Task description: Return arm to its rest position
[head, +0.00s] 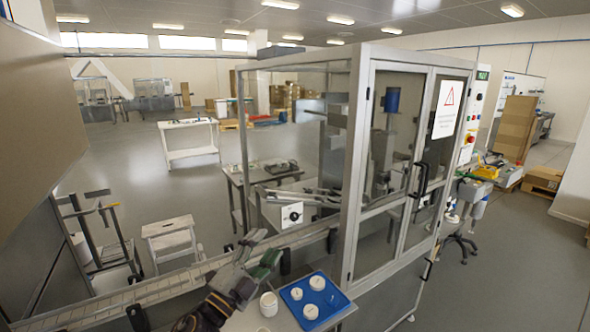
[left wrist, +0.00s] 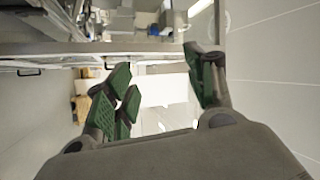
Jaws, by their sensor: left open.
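My left gripper (head: 258,260) is at the bottom centre of the head view, above the conveyor and beside the blue tray. In the left wrist view, its green-padded fingers (left wrist: 165,86) stand apart with nothing between them. My right gripper does not show in either view. A blue tray (head: 319,317) lies on a small table to the right of the arm, holding several white round jars or lids (head: 317,282). A white jar (head: 268,304) stands just left of the tray, apart from the gripper.
A glass-walled machine cabinet (head: 352,190) rises close to the right of the gripper. A conveyor (head: 150,295) runs from the lower left toward it. A brown panel (head: 35,110) fills the upper left. A step stool (head: 171,240) and open grey floor lie beyond the conveyor.

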